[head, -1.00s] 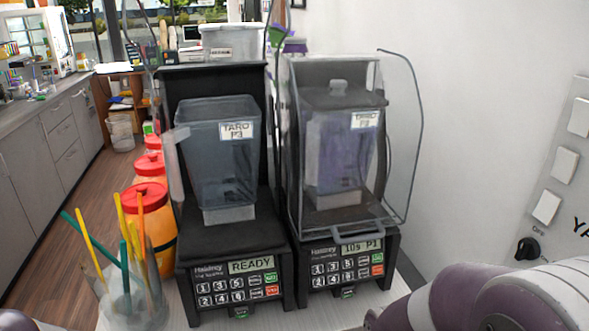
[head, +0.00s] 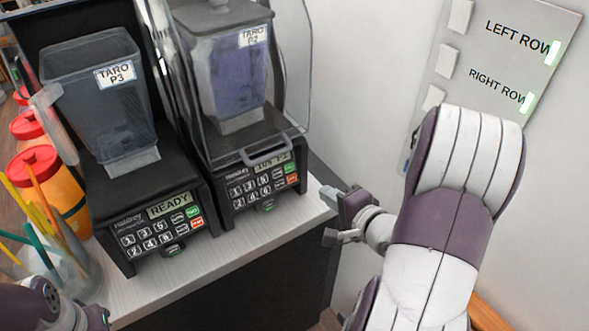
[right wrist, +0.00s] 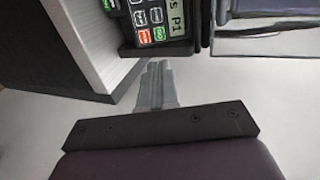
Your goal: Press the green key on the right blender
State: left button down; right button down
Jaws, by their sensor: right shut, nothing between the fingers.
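The right blender (head: 232,75) has a clear cover and a jug with purple contents labelled TARO. Its green key (head: 290,168) is at the right of its front keypad, beside the lit display and above an orange-red key. The green key also shows in the right wrist view (right wrist: 159,34). My right gripper (head: 324,196) is shut and empty, to the right of and below the keypad, apart from it. In the right wrist view its fingertips (right wrist: 157,65) point toward the keypad with a gap. My left gripper (head: 97,318) is only partly visible at the bottom edge; its fingers are hidden.
The left blender (head: 105,90) stands beside it with its display reading READY. Orange jars with red lids (head: 50,185) and a clear cup of coloured sticks (head: 65,270) stand at the left. A wall panel (head: 490,85) is at the right. The counter's front strip (head: 245,245) is clear.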

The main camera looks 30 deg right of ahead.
jog(key=shift+w+f, duration=0.1)
jog(key=shift+w, duration=0.05)
send_near(289, 169)
jog(key=x, duration=0.7)
jog(key=shift+p, duration=0.35)
